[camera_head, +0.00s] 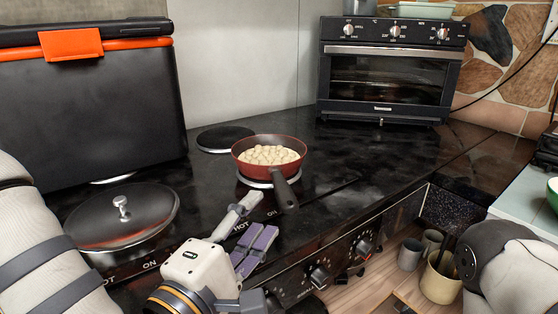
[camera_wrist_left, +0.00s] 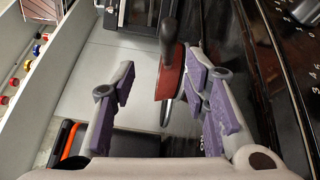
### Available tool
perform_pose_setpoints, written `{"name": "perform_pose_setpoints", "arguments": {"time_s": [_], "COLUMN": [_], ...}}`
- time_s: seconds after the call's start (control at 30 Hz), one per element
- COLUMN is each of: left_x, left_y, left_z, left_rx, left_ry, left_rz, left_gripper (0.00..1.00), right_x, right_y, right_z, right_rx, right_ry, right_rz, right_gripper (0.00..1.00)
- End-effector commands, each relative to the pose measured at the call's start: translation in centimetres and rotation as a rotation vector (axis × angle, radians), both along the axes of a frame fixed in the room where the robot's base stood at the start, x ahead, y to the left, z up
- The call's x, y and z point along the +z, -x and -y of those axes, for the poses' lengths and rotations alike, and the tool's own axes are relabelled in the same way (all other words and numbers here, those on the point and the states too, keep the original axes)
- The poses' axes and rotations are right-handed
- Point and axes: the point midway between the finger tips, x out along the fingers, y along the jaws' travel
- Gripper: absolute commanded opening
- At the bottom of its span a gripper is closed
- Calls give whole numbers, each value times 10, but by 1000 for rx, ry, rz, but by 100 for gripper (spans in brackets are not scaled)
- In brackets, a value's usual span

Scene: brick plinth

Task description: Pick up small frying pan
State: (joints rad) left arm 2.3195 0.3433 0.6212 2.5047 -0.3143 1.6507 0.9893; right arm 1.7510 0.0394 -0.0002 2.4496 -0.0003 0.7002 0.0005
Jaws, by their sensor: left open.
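The small frying pan (camera_head: 298,170) is red with a dark handle and holds pale round food. It sits on a back burner of the black stove, its handle pointing toward the stove's front edge. My left gripper (camera_head: 254,224) is open and empty, short of the handle on its near left side. In the left wrist view the open fingers (camera_wrist_left: 163,98) are spread, with the pan's red side (camera_wrist_left: 170,82) and dark handle (camera_wrist_left: 168,42) beyond and between them. The handle touches neither finger as far as I can see. My right gripper is out of view.
A lidded dark pan (camera_head: 150,222) stands on the stove at left, before a black box (camera_head: 90,115) with an orange latch. A toaster oven (camera_head: 390,85) stands behind at right. Stove knobs (camera_head: 320,277) line the front edge. Cups (camera_head: 410,254) stand lower right.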

Motion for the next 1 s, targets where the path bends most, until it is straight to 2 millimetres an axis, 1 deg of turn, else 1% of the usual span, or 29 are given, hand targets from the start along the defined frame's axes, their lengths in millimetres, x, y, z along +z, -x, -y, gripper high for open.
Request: {"name": "perform_pose_setpoints", "arguments": {"time_s": [0.03, 0.1, 0.17, 0.23, 0.3, 0.37, 0.5, 0.6, 0.7, 0.87, 0.9, 0.97, 1.0], "left_x": [-21, -23, -22, -12, -7, -6, -10, -10, -10, -10, -10, -10, -10], "left_y": [-9, -21, -34, -44, -51, -57, -83, -97, -103, -103, -103, -103, -103], "left_z": [3, 8, 14, 20, 24, 26, 35, 42, 45, 45, 45, 45, 45], "left_rx": [0, 0, 1, 0, -1, 1, 1, 0, -1, -1, -1, -1, -1], "left_ry": [3, 1, 1, -1, -2, 0, -2, -2, -1, -1, -1, -1, -1], "left_rz": [-28, -26, -24, -15, -10, -8, -7, -8, -10, -11, -11, -10, -10], "left_gripper": [41, 41, 41, 41, 41, 41, 41, 41, 41, 41, 37, 23, 14], "right_x": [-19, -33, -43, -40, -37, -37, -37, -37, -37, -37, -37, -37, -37], "right_y": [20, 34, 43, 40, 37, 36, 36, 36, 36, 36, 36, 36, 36], "right_z": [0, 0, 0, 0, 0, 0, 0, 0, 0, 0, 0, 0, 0], "right_rx": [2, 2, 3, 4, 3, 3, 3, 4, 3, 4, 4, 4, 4], "right_ry": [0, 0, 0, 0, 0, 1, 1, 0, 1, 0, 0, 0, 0], "right_rz": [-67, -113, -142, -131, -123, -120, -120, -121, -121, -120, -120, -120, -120], "right_gripper": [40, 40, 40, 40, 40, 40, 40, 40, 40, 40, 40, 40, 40]}}
